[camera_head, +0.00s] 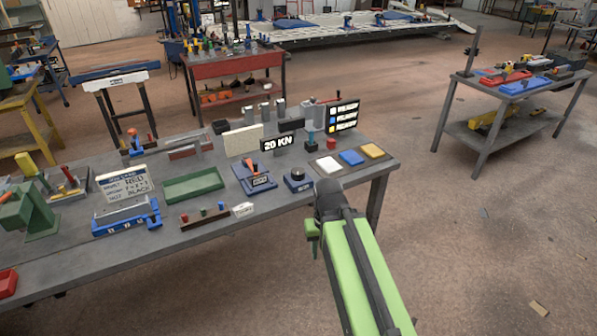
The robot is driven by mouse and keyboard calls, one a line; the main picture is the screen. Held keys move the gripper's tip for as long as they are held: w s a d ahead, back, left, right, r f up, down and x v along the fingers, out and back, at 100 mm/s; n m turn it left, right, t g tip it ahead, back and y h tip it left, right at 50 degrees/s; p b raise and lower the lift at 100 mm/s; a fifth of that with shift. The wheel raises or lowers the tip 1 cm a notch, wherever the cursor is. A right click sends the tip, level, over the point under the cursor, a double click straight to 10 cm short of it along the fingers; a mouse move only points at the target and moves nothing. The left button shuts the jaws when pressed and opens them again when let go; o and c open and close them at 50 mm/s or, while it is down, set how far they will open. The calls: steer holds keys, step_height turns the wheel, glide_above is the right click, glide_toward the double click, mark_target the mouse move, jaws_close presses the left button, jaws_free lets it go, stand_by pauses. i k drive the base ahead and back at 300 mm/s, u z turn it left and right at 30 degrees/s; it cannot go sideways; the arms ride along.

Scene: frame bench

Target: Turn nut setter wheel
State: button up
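A round dark knob on a small blue base (298,181) sits near the right front edge of the grey bench (240,222). It may be the nut setter wheel, but its label is too small to read. Left of it is a blue base with an orange-topped lever (254,180). My green arm reaches up from the lower right. My gripper (318,220) is at the arm's far end, just in front of the bench edge and to the right of and below the knob, apart from it in the picture. Its fingers are mostly hidden, so its opening does not show.
Behind the knob stand a "20 KN" sign (277,143) and a black board (342,117). White, blue and yellow pads (351,157) lie at the right end. A green tray (194,187) and a blue fixture (127,218) lie left.

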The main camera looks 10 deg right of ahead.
mark_target(297, 174)
steer(key=z, duration=0.05)
steer(key=i, duration=0.95)
steer(key=u, duration=0.05)
